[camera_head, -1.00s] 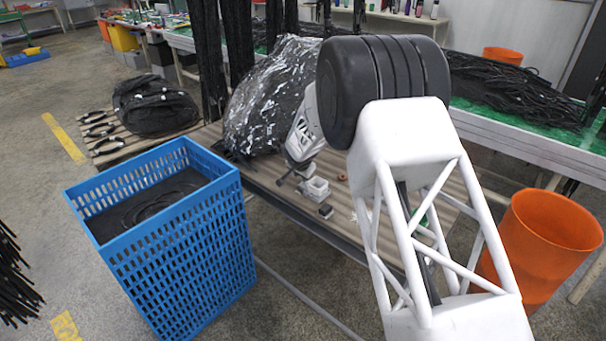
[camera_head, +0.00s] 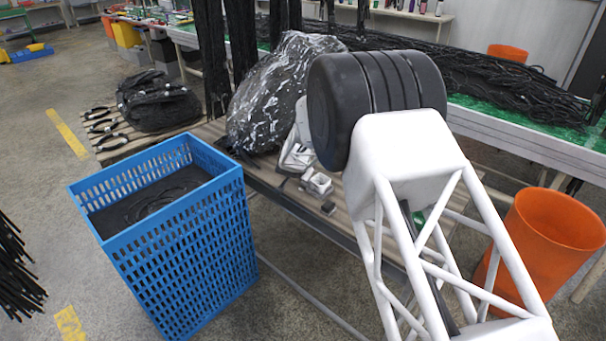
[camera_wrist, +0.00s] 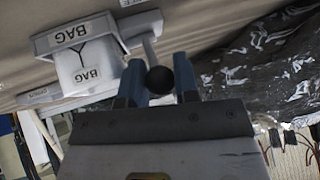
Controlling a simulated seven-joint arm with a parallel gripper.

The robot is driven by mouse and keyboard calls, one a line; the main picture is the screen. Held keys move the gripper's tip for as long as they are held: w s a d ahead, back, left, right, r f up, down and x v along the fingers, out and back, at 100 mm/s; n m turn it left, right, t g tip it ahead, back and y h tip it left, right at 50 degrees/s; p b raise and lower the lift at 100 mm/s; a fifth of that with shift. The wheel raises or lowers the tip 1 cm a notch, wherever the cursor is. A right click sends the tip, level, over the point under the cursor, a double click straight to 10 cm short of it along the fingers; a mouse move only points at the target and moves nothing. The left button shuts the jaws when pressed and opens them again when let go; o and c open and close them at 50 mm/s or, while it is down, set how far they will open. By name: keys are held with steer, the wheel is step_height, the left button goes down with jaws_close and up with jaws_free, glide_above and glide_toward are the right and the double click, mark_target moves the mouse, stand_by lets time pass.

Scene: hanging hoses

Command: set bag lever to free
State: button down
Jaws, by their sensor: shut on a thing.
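In the wrist view a white lever unit (camera_wrist: 82,52) carries two labels reading BAG. A lever with a thin shaft and a round black knob (camera_wrist: 159,80) stands beside it, on the right. The blue fingers of my gripper (camera_wrist: 160,70) are on either side of the knob, shut on it. In the head view a small white box (camera_head: 318,184) shows on the slatted bench, and my arm hides the gripper's fingers.
A large bag in shiny black-and-clear plastic (camera_head: 275,100) stands on the bench close to my arm; it also fills the right of the wrist view (camera_wrist: 265,70). A blue crate (camera_head: 180,255) is at front left. An orange bin (camera_head: 556,235) stands at right. Black hoses hang behind.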

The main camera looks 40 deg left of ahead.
steer(key=shift+s, duration=0.1)
stand_by(0.4)
steer(key=c, duration=1.1)
jaws_free()
steer(key=shift+c, duration=0.2)
steer(key=v, duration=0.7)
steer(key=shift+s+r, duration=0.25)
steer(key=shift+d, duration=0.15)
